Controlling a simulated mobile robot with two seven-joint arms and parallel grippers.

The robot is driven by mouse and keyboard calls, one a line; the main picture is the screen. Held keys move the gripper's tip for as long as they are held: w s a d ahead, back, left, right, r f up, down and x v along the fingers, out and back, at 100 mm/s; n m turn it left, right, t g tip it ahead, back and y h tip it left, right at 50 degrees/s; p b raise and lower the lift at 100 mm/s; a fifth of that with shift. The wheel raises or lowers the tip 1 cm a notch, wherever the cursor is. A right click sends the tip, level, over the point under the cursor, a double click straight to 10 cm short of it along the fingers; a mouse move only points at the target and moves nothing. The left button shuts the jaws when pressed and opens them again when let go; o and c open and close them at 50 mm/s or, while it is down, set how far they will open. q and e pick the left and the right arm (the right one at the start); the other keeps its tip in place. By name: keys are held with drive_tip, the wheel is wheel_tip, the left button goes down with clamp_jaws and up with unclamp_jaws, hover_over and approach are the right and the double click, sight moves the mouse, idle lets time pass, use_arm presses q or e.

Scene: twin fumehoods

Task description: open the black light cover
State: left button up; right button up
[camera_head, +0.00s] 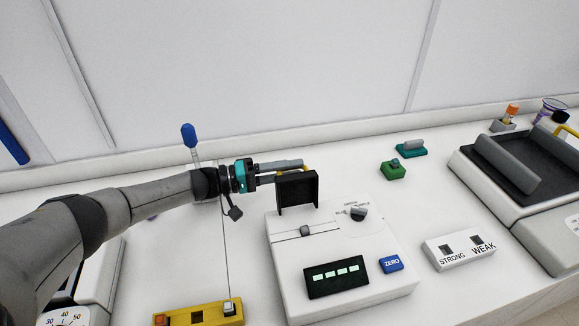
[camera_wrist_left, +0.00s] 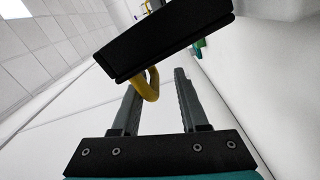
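The black light cover (camera_head: 298,189) stands up on the back part of a white instrument (camera_head: 285,246), its hollow side seeming to face the front. Its yellow handle (camera_head: 306,168) shows at the top, behind the cover. My left gripper (camera_head: 300,164) is at the cover's top edge. In the left wrist view the cover (camera_wrist_left: 165,42) lies just beyond the fingertips. The yellow handle (camera_wrist_left: 149,86) hangs between the two spread fingers, nearer the left one in the picture; contact cannot be told. My right gripper is not in view.
The instrument carries a dark display (camera_head: 336,277), a blue ZERO button (camera_head: 391,264) and a knob (camera_head: 359,213). A blue-capped upright item (camera_head: 188,135) stands behind my left arm. A yellow button box (camera_head: 197,315), a STRONG/WEAK switch box (camera_head: 460,249) and a green block (camera_head: 393,169) stand around.

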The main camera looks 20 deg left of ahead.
use_arm(q)
drive_tip(key=shift+r, duration=0.15)
drive_tip(key=shift+s+a, duration=0.15)
drive_tip(key=shift+a, duration=0.1)
drive_tip(key=b+v, duration=0.1)
drive_tip(key=v, duration=1.3)
drive_tip(key=shift+s+a, duration=0.25)
